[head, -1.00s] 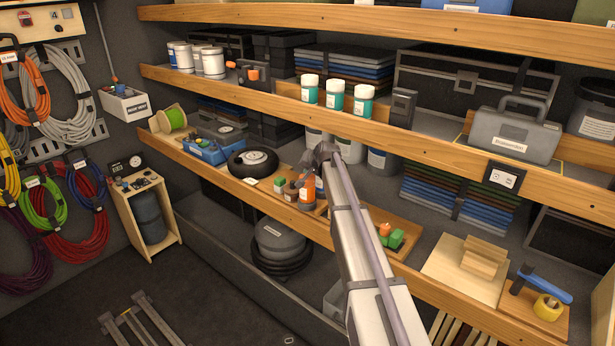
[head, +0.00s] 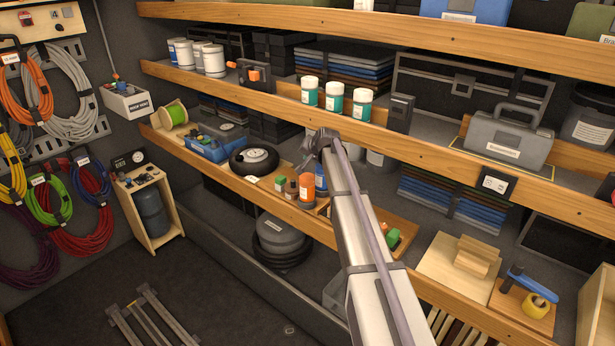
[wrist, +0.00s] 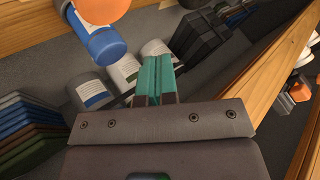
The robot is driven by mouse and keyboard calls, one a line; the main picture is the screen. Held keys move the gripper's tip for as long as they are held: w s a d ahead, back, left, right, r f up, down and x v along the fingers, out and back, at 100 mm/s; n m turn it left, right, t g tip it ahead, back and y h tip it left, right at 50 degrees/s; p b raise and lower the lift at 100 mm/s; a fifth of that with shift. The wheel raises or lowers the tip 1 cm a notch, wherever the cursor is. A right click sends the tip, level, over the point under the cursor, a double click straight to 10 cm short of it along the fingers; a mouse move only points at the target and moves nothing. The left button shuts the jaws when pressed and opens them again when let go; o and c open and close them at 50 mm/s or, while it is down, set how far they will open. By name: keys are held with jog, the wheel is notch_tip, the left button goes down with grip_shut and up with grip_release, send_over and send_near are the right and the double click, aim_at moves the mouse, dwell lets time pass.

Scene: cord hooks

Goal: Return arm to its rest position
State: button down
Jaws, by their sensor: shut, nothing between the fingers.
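My arm (head: 365,250) reaches up from the lower middle of the head view toward the middle shelf. Its wrist end (head: 325,145) is beside the orange-topped bottle and in front of the shelf boards; the fingers are hidden there. In the wrist view my gripper (wrist: 156,75) shows its two teal fingers together, with nothing between them. Several coiled cords hang on wall hooks at the left, among them an orange cord (head: 33,90), a grey cord (head: 75,95) and a green cord (head: 47,205).
Wooden shelf edges (head: 450,165) run close to the arm. Bottles with orange (head: 307,190) and teal labels (head: 335,97) stand near it. A grey toolbox (head: 508,138) sits at the right.

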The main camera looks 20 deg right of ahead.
jog(key=s+a+f+n+g, duration=0.1)
jog(key=s+a, duration=0.4)
jog(key=s, duration=1)
jog(key=s+a+f+n+g+h, duration=0.1)
jog(key=s+a+g, duration=0.4)
jog(key=s, duration=1.1)
jog(key=s+a+f+n+g, duration=0.3)
jog(key=s+a+n, duration=0.2)
jog(key=s, duration=1)
jog(key=shift+s, duration=0.35)
jog(key=shift+f, duration=0.1)
